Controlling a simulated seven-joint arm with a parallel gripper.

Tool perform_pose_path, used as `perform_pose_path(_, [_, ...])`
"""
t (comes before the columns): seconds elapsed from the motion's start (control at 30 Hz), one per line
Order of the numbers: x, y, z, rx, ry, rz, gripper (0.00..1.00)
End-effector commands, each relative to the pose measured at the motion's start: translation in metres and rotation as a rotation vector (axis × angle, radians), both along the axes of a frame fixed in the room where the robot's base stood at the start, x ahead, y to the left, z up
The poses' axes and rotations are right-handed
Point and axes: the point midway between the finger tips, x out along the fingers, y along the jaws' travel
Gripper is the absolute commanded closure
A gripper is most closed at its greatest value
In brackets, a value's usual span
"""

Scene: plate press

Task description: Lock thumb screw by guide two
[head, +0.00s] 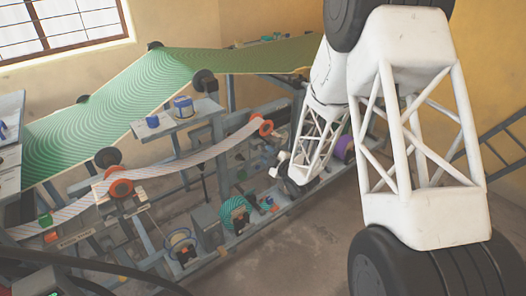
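My gripper (279,164) is small and far off in the head view, at the end of my white arm. Its small white tip parts are beside the right end of the press frame, below an orange-rimmed roller (263,126). I cannot tell whether its fingers are open or shut, or whether they touch anything. A second orange-rimmed roller (119,188) carries the striped paper strip (185,163) further left. No label shows which part is guide two. The thumb screw is too small to pick out or is hidden.
A wide green patterned web (135,90) runs over black-ended rollers above the frame. A shelf (178,120) holds blue containers. A teal-striped roll (236,214) and a spool (180,245) sit low in the frame. Bare floor (290,255) lies in front. A dark ladder-like rail (505,140) is at right.

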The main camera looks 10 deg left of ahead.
Motion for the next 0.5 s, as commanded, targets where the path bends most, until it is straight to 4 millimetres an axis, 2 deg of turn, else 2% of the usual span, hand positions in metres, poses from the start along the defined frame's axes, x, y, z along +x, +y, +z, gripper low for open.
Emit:
perform_pose_path(0.2, [0.014,0.015,-0.001,0.0,0.0,0.001,0.63])
perform_pose_path(0.5, [0.022,0.022,-0.001,0.0,0.0,-0.001,0.63])
